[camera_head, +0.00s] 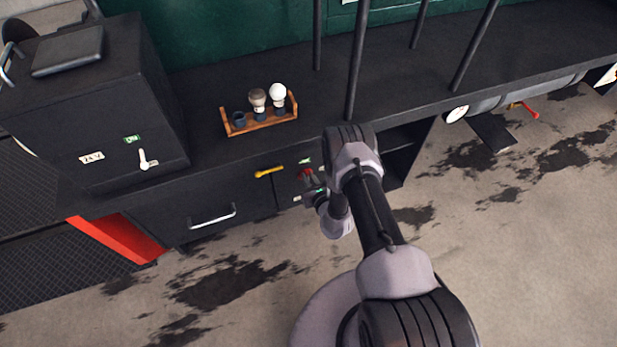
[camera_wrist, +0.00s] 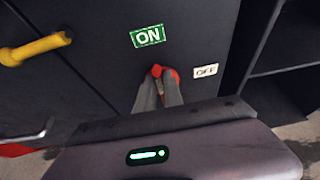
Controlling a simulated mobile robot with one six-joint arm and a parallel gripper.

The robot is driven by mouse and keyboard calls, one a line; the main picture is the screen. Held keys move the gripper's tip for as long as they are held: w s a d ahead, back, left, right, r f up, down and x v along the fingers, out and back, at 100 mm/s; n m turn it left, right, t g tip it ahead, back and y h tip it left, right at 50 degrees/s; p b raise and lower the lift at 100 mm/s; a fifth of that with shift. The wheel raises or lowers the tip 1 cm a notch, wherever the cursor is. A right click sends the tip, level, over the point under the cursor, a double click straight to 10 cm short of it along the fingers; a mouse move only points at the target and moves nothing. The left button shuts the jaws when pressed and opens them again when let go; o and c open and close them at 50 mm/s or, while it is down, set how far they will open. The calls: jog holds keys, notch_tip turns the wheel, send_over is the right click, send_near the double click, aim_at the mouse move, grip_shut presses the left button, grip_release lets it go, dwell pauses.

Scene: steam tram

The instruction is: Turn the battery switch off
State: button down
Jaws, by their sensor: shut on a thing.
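The battery switch has a red handle (camera_wrist: 157,70) on the dark cabinet front, with a green ON label (camera_wrist: 148,36) above it and a white OFF label (camera_wrist: 207,71) to its right in the wrist view. My gripper (camera_wrist: 160,88) is shut on the red handle. The fingers cover most of the handle, so which label it points to is hard to tell. In the head view the red handle (camera_head: 305,174) shows small at the cabinet front, with my gripper (camera_head: 311,184) at it and my arm just to the right.
A yellow handle (camera_wrist: 36,48) is left of the switch. A wooden rack (camera_head: 258,122) with bulbs stands on the bench above. A black box (camera_head: 95,120) with a white lever (camera_head: 145,159) is at left. Dark posts (camera_head: 357,60) rise from the bench. An open shelf is right of the switch.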

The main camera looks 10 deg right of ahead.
jog(key=shift+w+d+f+m+t+y+b, duration=0.1)
jog(key=shift+d+f+m+t+y+b, duration=0.35)
jog(key=shift+m+y+b, duration=1.4)
jog(key=shift+w+d+f+m+t+y+b, duration=0.1)
jog(key=shift+d+f+m+t+y+b, duration=0.35)
jog(key=shift+m+b, duration=2.6)
jog(key=shift+w+d+f+m+t+y+b, duration=0.1)
jog(key=shift+d+f+m+t+y+b, duration=0.3)
jog(key=shift+m+y+b, duration=1.9)
jog(key=shift+n+h+b, duration=0.3)
jog(key=shift+h+b, duration=0.6)
jog(key=shift+h, duration=0.1)
jog(key=c, duration=1.5)
grip_release()
jog(key=shift+o, duration=0.2)
jog(key=shift+s, duration=0.1)
